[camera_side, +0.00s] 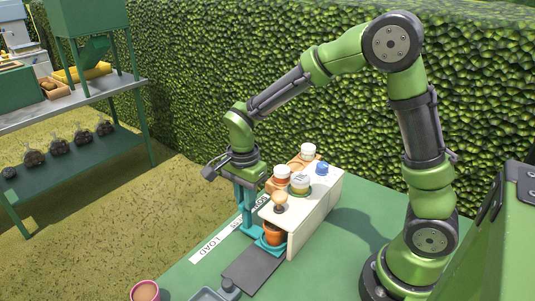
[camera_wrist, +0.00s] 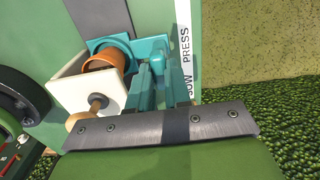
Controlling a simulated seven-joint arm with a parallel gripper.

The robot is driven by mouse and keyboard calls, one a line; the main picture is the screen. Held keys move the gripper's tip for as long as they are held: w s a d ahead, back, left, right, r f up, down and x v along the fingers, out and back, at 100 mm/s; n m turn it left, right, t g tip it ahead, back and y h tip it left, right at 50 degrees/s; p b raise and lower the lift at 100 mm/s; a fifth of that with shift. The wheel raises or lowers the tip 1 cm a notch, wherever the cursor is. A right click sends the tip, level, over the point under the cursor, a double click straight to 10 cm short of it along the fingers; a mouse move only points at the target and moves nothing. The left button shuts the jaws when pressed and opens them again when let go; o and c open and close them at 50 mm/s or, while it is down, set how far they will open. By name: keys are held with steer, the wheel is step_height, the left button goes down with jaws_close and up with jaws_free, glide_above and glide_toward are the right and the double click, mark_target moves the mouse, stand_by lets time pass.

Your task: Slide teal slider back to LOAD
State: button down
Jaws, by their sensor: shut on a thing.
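In the wrist view the slider (camera_wrist: 103,43) shows around the pot (camera_wrist: 110,59), left of the words PRESS and SOW. My gripper (camera_side: 247,222) points down beside the slider, with its fingers closed on the slider's grip. The fingers (camera_wrist: 163,84) hide most of that grip. LOAD is out of the wrist view.
The cream housing (camera_side: 316,212) stands right of the slider, topped with a wooden knob (camera_side: 280,200) and several jars. A dark flat plate (camera_side: 254,265) lies clear in front. A grey tray (camera_side: 208,294) and a pink pot (camera_side: 145,291) stand at the near table edge.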

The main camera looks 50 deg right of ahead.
steer(key=a, duration=1)
steer(key=shift+a, duration=0.15)
steer(key=c, duration=1.1)
jaws_free()
steer(key=shift+c, duration=0.2)
steer(key=shift+o, duration=0.4)
steer(key=shift+r, duration=0.1)
step_height(320, 180, up, 17)
